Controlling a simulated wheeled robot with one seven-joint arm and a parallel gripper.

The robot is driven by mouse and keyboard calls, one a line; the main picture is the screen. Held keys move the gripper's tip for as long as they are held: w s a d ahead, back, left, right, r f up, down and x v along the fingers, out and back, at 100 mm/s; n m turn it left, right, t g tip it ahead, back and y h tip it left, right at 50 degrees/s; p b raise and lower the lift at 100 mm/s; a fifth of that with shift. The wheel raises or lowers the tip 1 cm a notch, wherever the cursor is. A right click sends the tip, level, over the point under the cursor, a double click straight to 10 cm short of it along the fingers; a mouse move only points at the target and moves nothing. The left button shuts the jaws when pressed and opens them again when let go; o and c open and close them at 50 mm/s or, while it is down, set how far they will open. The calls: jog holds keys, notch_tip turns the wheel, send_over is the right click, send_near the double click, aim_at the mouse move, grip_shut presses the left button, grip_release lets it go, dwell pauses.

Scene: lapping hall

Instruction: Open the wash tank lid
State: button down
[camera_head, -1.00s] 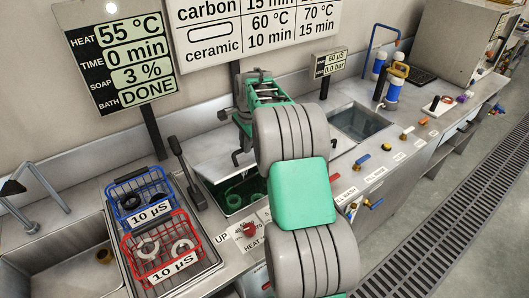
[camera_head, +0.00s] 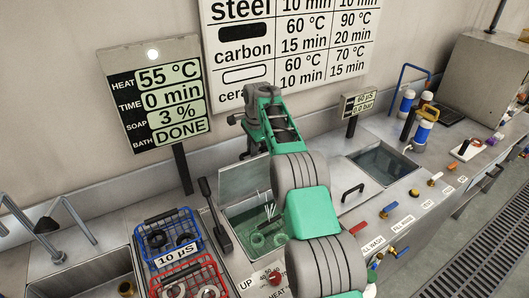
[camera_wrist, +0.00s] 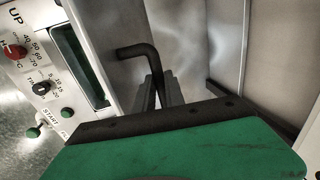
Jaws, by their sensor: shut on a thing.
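The wash tank (camera_head: 232,222) is at the centre of the head view, with dark rings in greenish liquid inside. Its metal lid (camera_head: 243,178) stands raised at the tank's back edge, leaving the mouth uncovered. My gripper (camera_head: 246,148) is at the top of the raised lid, partly hidden by my own arm. In the wrist view my gripper (camera_wrist: 162,95) is shut on the dark bent lid handle (camera_wrist: 138,52). The lid's grey sheet (camera_wrist: 195,45) lies behind the fingers. The hinge is not clearly seen.
A black lever (camera_head: 215,215), a blue basket (camera_head: 170,240) and a red basket (camera_head: 190,278) are left of the tank. A red knob (camera_head: 275,278) is in front. Another open basin (camera_head: 383,163) is to the right. A display sign (camera_head: 155,95) stands behind.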

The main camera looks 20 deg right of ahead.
jog(key=shift+w+a+f, duration=0.15)
jog(key=shift+w+a, duration=0.05)
jog(key=shift+w, duration=0.25)
jog(key=c, duration=1.5)
grip_release()
jog(key=shift+w, duration=0.25)
jog(key=shift+c, duration=0.2)
jog(key=shift+o, duration=0.7)
jog(key=shift+s, duration=0.1)
